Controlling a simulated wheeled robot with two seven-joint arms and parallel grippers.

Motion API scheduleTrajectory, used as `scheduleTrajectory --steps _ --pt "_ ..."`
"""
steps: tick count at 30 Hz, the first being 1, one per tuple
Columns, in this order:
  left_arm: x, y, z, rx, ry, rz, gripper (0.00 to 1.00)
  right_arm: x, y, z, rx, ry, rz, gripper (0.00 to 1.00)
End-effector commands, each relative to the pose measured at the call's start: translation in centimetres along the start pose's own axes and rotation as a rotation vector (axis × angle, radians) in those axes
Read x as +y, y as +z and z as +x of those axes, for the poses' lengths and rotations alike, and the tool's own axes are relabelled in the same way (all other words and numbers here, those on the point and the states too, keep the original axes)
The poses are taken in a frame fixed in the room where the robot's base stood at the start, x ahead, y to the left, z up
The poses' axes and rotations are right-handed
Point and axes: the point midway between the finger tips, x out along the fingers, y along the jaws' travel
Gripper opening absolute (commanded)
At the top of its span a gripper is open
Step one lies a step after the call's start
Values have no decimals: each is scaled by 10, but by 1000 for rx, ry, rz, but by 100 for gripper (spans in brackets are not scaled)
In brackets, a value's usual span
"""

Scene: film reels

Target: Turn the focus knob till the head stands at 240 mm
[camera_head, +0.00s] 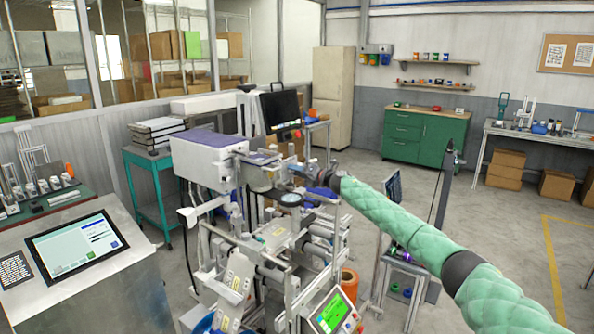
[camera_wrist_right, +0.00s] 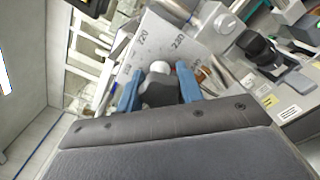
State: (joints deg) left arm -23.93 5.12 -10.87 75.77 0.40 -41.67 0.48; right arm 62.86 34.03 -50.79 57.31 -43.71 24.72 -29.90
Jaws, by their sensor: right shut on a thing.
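In the right wrist view the focus knob, a dark grey grip (camera_wrist_right: 158,93) with a white round end, sits between the two blue fingers of my right gripper (camera_wrist_right: 158,88). The fingers are shut on it. Beyond it is a pale scale plate (camera_wrist_right: 160,30) with marks that read about 220 and 230; a further mark at right is too small to read. A small red spot shows by the plate's lower edge; I cannot tell the exact reading. In the head view my right gripper (camera_head: 322,178) is at the machine (camera_head: 270,240), below and right of its white-and-purple head (camera_head: 205,158). My left gripper is not in view.
A console with a touch screen (camera_head: 75,246) stands at the left. A green-screen panel (camera_head: 331,313) is low in front of the machine. A dark monitor (camera_head: 281,110) is behind it. Open floor lies at the right, before the green cabinet (camera_head: 423,135).

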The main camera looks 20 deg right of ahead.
Motion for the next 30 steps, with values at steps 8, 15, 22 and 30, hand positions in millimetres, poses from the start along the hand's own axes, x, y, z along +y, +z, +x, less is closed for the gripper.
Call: scheduleTrajectory --steps 8,15,22,30 --pt "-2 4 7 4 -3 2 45 -6 -7 -1 7 -6 56 14" --pt "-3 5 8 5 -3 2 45 -8 -8 -1 8 -7 60 14" --pt "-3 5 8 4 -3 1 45 -8 -8 -1 8 -7 60 54" --pt "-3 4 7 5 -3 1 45 -4 -5 0 5 -4 58 58"
